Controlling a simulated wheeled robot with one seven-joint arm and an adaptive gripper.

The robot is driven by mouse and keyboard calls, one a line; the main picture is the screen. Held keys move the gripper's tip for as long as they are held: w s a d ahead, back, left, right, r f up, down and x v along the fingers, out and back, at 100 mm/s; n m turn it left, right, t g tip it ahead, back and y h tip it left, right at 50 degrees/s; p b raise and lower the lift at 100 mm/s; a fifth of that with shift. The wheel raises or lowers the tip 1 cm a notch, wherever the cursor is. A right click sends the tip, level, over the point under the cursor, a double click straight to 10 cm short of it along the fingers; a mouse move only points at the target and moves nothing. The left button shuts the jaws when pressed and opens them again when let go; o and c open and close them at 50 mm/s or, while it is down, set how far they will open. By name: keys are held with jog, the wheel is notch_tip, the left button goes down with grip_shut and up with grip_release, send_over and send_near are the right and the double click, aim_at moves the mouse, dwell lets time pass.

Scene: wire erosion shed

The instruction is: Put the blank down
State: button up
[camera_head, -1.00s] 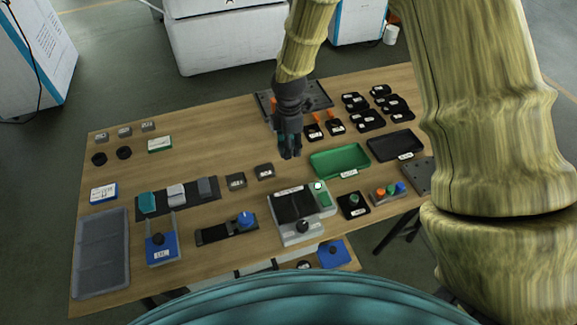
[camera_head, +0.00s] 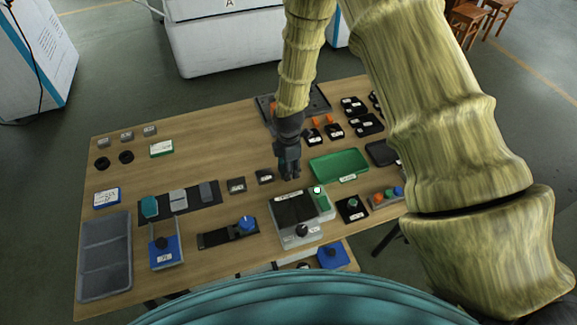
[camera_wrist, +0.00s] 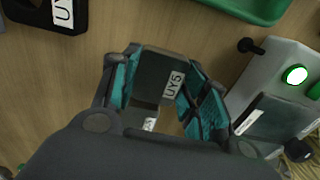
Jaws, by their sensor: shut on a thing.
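My gripper (camera_head: 289,172) is over the wooden table, between two small dark blocks and a green tray. In the wrist view my gripper (camera_wrist: 160,88) is shut on a dark grey blank (camera_wrist: 157,72) with a white label reading "UYS". The blank sits between the two teal finger pads. A second small white label shows below it, partly hidden by my gripper; I cannot tell what it belongs to. In the head view the blank is not clearly seen. I cannot tell whether it touches the table.
The green tray (camera_head: 338,166) lies right of my gripper. A grey device (camera_head: 296,235) with a lit green button stands in front. Two small dark blocks (camera_head: 236,186) (camera_head: 265,177) lie to the left. Black labelled holders (camera_head: 334,131) stand behind. The table's left-middle is bare.

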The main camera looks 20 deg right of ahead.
jog(key=shift+f, duration=0.2)
jog(key=shift+f, duration=0.1)
jog(key=o, duration=1.4)
notch_tip(320, 180, up, 12)
jog(key=b, duration=0.3)
